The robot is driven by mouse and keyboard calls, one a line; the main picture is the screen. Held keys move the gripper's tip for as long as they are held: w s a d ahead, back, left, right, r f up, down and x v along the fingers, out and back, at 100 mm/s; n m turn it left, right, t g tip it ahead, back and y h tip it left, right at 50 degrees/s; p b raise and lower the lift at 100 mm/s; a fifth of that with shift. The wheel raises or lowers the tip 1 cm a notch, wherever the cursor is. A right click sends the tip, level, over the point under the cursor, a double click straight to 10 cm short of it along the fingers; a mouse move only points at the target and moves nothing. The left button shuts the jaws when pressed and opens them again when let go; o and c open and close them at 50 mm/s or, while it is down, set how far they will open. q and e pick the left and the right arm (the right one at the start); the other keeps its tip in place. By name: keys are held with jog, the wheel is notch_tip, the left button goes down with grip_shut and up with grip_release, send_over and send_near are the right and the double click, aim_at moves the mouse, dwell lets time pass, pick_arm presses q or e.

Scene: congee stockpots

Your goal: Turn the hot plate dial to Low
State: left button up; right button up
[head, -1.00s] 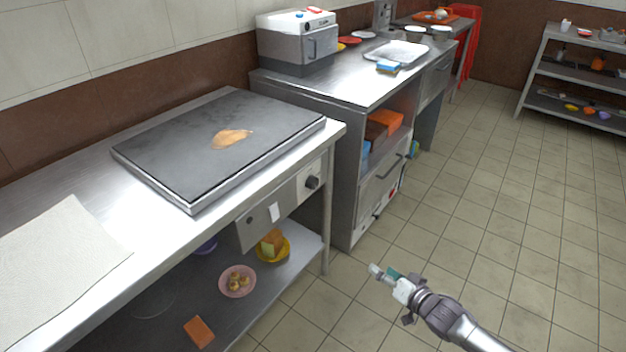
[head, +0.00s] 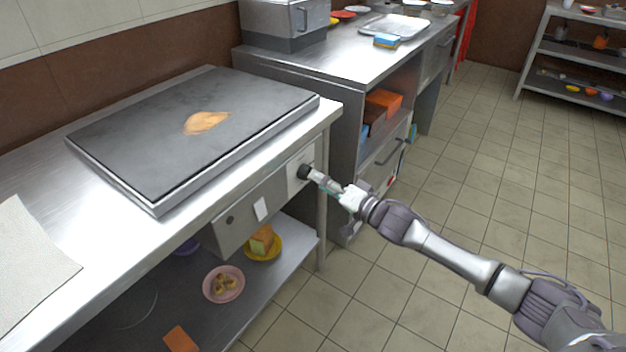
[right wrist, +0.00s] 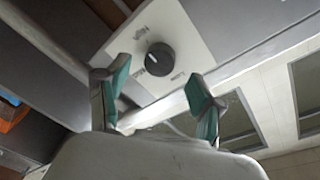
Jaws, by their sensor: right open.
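The hot plate (head: 190,130) is a dark flat slab with a brown patch of food on it, set on the steel counter. Its black round dial (head: 304,171) sits on a pale plate on the front panel. In the right wrist view the dial (right wrist: 159,58) carries a white pointer line and has lettering around it, blurred and hard to read. My right gripper (head: 316,177) is at the dial in the head view. In the wrist view the right gripper (right wrist: 165,88) is open, its green-padded fingertips apart on either side below the dial, not closed on it. My left gripper is not in view.
A pink plate (head: 223,284) and a yellow plate (head: 264,248) with food stand on the shelf under the counter. A second steel counter (head: 345,62) with a blue sponge (head: 386,41) stands to the right. The tiled floor (head: 470,200) is open.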

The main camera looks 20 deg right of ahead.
aim_at(305, 173)
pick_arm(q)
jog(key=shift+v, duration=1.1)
pick_arm(e)
jog(key=shift+x, duration=1.6)
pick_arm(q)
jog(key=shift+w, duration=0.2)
pick_arm(e)
jog(key=c, duration=1.1)
jog(key=shift+c, duration=0.2)
